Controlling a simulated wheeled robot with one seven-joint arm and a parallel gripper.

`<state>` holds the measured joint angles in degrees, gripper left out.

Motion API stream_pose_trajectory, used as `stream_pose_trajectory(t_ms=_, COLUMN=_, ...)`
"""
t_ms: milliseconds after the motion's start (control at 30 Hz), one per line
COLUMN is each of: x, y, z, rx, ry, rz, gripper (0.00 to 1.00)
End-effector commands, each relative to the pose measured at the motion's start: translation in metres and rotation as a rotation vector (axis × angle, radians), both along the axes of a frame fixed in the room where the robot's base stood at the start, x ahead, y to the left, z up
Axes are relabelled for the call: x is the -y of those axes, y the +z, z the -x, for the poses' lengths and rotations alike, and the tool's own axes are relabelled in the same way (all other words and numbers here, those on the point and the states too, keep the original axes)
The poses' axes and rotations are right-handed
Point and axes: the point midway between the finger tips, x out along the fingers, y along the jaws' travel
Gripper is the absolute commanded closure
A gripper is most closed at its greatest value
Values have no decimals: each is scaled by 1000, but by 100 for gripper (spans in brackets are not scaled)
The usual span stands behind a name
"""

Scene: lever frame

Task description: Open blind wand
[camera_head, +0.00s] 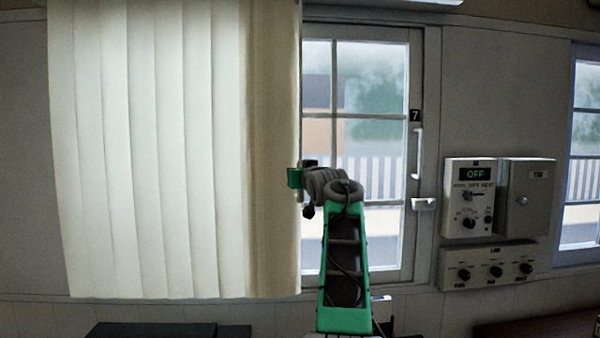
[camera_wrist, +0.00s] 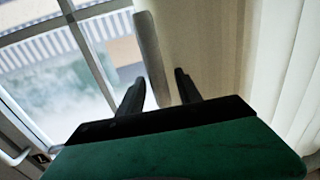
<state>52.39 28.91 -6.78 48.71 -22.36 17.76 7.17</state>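The vertical blind (camera_head: 160,150) hangs over the left part of the window, its pale slats side by side and a tan one at the right edge. My gripper (camera_head: 300,185) is at that right edge; its fingers are mostly hidden there. In the wrist view my gripper (camera_wrist: 160,82) has its two dark fingers apart. A pale, narrow upright bar (camera_wrist: 150,50) shows between the fingers, nearer the left one. It may be the blind wand, but I cannot tell for sure, nor whether a finger touches it. The blind's slats (camera_wrist: 285,80) are to the right.
The uncovered window (camera_head: 370,130) with a white handle (camera_head: 418,152) is right of the blind. A control box reading OFF (camera_head: 470,198), a grey box (camera_head: 528,195) and a knob panel (camera_head: 488,268) are on the wall at right. A dark surface (camera_head: 165,329) lies below the blind.

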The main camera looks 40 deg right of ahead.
Motion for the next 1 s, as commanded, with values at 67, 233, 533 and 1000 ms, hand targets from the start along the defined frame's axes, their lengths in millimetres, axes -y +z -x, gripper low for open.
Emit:
stream_pose_trajectory(t_ms=67, x=0, y=0, z=0, rx=0, ry=0, rz=0, gripper=66)
stream_pose_trajectory(t_ms=233, x=0, y=0, z=0, rx=-1, ry=0, rz=-1, gripper=80)
stream_pose_trajectory(t_ms=533, x=0, y=0, z=0, rx=-1, ry=0, rz=-1, gripper=100)
stream_pose_trajectory(t_ms=1000, x=0, y=0, z=0, rx=-1, ry=0, rz=-1, gripper=100)
